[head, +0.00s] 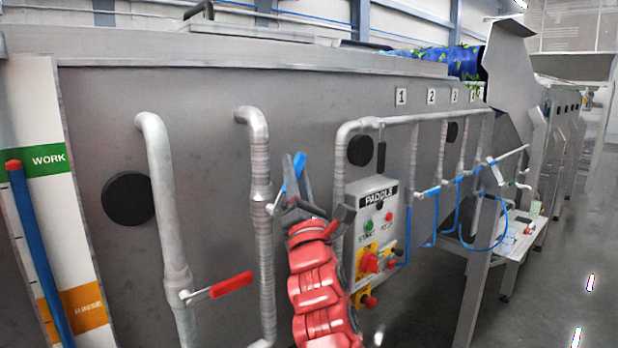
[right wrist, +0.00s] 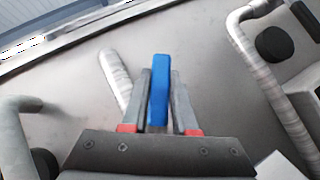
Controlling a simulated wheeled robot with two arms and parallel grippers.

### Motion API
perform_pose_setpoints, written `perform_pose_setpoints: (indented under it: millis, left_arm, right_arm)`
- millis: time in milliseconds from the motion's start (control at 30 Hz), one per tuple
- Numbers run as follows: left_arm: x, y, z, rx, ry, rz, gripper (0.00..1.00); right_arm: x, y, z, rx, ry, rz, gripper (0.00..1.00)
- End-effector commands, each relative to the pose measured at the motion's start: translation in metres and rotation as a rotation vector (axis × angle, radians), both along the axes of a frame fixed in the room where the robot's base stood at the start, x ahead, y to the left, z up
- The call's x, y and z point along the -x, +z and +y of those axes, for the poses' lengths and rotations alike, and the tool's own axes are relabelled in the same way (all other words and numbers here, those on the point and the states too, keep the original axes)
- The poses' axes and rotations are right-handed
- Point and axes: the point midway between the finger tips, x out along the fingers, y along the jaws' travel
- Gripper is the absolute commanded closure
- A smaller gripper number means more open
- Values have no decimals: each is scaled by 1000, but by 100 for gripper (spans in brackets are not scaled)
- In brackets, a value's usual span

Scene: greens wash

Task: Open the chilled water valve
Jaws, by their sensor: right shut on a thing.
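A blue lever handle (head: 299,163) is at the middle vertical pipe (head: 259,150) on the grey tank wall. It slants up and to the right in the head view. My right gripper (head: 292,184) is shut on this blue handle. In the right wrist view the blue handle (right wrist: 158,90) stands between the two grey fingers of the gripper (right wrist: 158,103). The handle's joint to the pipe is partly hidden by the gripper. A red lever handle (head: 231,285) sits on the left pipe (head: 163,200), apart from my gripper. My left gripper is not in view.
A control panel (head: 355,208) labelled PADDLE, with buttons and a red knob (head: 369,262), is right beside my right arm. A pipe with blue-handled branches runs along the wall to the right. Open floor (head: 560,290) lies at right.

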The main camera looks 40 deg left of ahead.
Motion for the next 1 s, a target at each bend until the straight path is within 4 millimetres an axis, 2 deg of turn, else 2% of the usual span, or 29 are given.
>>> perform_pose_setpoints:
  millis: [133, 400, 600, 800, 1000]
  left_arm:
    - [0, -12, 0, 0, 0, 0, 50]
    - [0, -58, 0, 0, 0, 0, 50]
    - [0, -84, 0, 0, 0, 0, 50]
    - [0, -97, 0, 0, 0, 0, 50]
    - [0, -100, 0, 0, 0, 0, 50]
  right_arm:
    - [11, 2, 0, 8, -1, -143, 100]
    - [28, 5, 0, 23, -1, -363, 100]
    - [38, 9, 1, 32, -1, -478, 100]
    - [43, 12, 2, 37, 0, -545, 100]
    - [45, 14, 2, 40, -1, -570, 100]
